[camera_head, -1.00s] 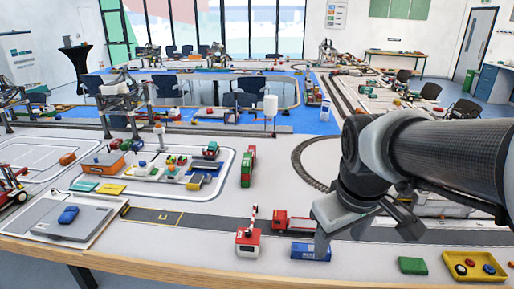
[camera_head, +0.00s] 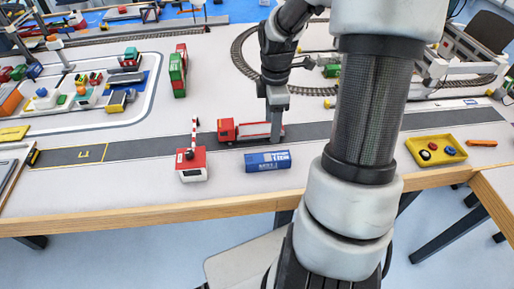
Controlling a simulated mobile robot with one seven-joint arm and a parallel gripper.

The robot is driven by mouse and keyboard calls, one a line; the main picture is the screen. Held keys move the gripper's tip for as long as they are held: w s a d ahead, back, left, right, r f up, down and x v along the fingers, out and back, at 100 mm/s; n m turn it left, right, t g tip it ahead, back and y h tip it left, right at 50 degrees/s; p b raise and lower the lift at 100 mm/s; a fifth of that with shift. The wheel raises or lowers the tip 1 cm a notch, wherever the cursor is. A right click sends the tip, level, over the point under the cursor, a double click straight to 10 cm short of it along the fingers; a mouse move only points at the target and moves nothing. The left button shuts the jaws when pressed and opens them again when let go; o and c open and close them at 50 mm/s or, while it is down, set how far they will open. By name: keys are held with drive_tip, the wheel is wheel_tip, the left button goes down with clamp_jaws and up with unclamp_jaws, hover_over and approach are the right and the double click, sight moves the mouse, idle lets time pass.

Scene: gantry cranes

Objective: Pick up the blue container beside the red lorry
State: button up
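The blue container (camera_head: 268,161), with white lettering on its side, lies on the pale tabletop just in front of the dark road strip. My gripper (camera_head: 276,138) points down at the container's rear right edge, overlapping the lorry's bed in the picture. I cannot tell whether it touches the container. Its fingers are seen edge-on, so their opening does not show.
A red-and-white barrier hut (camera_head: 192,165) stands just left of the container. A yellow tray (camera_head: 437,150) with small round pieces lies at the right. Stacked red and green containers (camera_head: 178,75) stand farther back. The wooden table edge (camera_head: 150,217) runs along the front.

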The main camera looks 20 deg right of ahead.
drive_tip(key=b, duration=0.2)
hover_over(270, 157)
drive_tip(key=f, duration=1)
drive_tip(key=shift+s+f, duration=0.1)
drive_tip(key=shift+s, duration=0.15)
drive_tip(key=shift+w+a+f+b, duration=0.15)
drive_tip(key=shift+f+b, duration=0.25)
drive_tip(key=shift+f, duration=1.1)
drive_tip(key=shift+w+d+f+b, duration=0.1)
drive_tip(key=shift+f+b, duration=0.25)
drive_tip(key=shift+f, duration=1.1)
drive_tip(key=shift+c, duration=0.3)
drive_tip(key=c, duration=1.2)
drive_tip(key=shift+o, duration=0.2)
drive_tip(key=shift+r, duration=0.1)
